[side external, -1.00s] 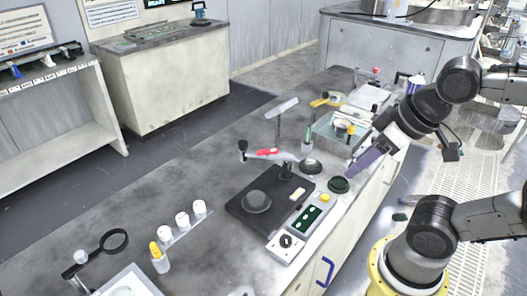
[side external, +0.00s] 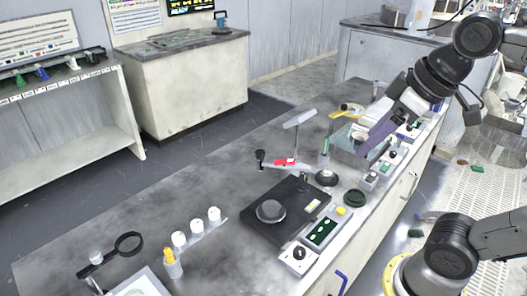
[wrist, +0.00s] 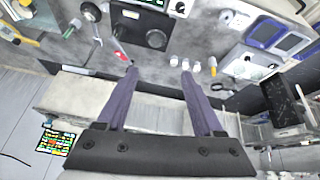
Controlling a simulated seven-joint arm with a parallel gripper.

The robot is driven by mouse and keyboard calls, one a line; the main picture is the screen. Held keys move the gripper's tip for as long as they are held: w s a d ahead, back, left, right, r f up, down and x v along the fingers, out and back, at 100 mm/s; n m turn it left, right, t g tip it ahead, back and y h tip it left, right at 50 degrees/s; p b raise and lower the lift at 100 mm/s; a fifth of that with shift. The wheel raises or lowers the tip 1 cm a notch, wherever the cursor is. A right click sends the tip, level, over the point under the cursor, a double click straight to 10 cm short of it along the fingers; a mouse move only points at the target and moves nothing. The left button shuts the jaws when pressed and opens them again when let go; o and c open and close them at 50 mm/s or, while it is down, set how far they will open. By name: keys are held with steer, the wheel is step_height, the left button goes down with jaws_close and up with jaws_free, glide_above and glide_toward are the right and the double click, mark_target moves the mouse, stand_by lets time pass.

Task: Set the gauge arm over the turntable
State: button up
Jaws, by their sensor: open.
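The turntable is a round grey platen (side external: 270,211) on a flat black base (side external: 290,207); it also shows in the wrist view (wrist: 155,39). What looks like the gauge arm (side external: 297,165) is a slim pale arm behind the base, with a red part (side external: 285,161) and a black knob (side external: 260,155) at its left end. It lies beyond the platen, not over it; its pivot is hard to make out. The red part shows in the wrist view (wrist: 121,55). My gripper (side external: 366,153) is open and empty, raised right of the gauge arm. Its purple fingers are apart in the wrist view (wrist: 159,73).
A control box (side external: 322,232) and a knob box (side external: 298,257) stand before the base. White-capped bottles (side external: 197,228) stand left, near a magnifier (side external: 129,243). A T-topped post (side external: 298,125) rises behind the gauge arm. A clear tank (side external: 352,140) is below my gripper. The bench's left-rear top is clear.

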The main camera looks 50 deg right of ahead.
steer(key=w+d+r+n+g, duration=0.1)
steer(key=w+r, duration=0.5)
steer(key=w, duration=0.3)
steer(key=g, duration=0.5)
glide_above(260, 152)
step_height(260, 152, down, 18)
steer(key=r, duration=0.1)
step_height(260, 152, down, 14)
steer(key=shift+d+f, duration=0.1)
steer(key=shift+f, duration=0.15)
jaws_close()
steer(key=shift+r, duration=0.1)
